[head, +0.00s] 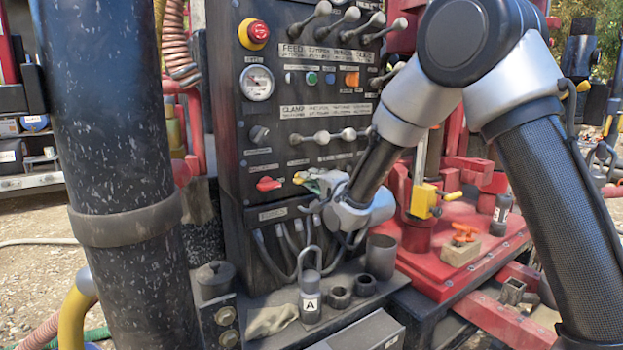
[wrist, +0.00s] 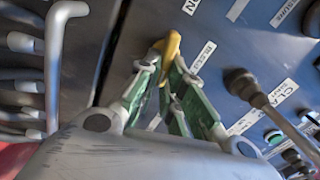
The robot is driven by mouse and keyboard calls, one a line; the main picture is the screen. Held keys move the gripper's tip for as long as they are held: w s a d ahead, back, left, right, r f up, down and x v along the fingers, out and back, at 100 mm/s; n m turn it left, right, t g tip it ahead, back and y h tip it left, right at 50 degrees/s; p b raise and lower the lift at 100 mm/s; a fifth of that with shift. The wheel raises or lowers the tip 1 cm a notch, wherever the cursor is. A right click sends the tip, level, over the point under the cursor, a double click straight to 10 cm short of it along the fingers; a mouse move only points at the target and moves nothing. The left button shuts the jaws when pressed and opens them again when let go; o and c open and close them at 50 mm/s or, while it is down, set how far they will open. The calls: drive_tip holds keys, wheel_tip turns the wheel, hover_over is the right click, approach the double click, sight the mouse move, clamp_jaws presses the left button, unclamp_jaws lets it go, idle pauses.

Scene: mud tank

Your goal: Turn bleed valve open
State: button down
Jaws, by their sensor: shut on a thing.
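The bleed valve's yellow handle (head: 298,177) is on the dark control panel (head: 235,130), to the right of a red handle (head: 268,184). My gripper (head: 306,180) reaches it from the right. In the wrist view, the green fingers of my gripper (wrist: 166,68) are closed on the yellow handle (wrist: 172,44), next to a white label that appears to read "BLEED" (wrist: 203,55). The fingers hide the handle's lower part and the valve body. The handle's exact turn angle is hard to tell.
Levers (head: 335,136) stick out of the panel above my gripper. A black lever (wrist: 243,86) is close on the right in the wrist view. Below are a padlock marked A (head: 310,290), a cup (head: 381,256) and hoses. A thick black post (head: 110,150) stands at left.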

drive_tip(key=shift+f+m, duration=0.1)
drive_tip(key=shift+m, duration=0.4)
drive_tip(key=c, duration=1.5)
unclamp_jaws()
drive_tip(key=shift+c, duration=0.2)
drive_tip(key=v, duration=1.2)
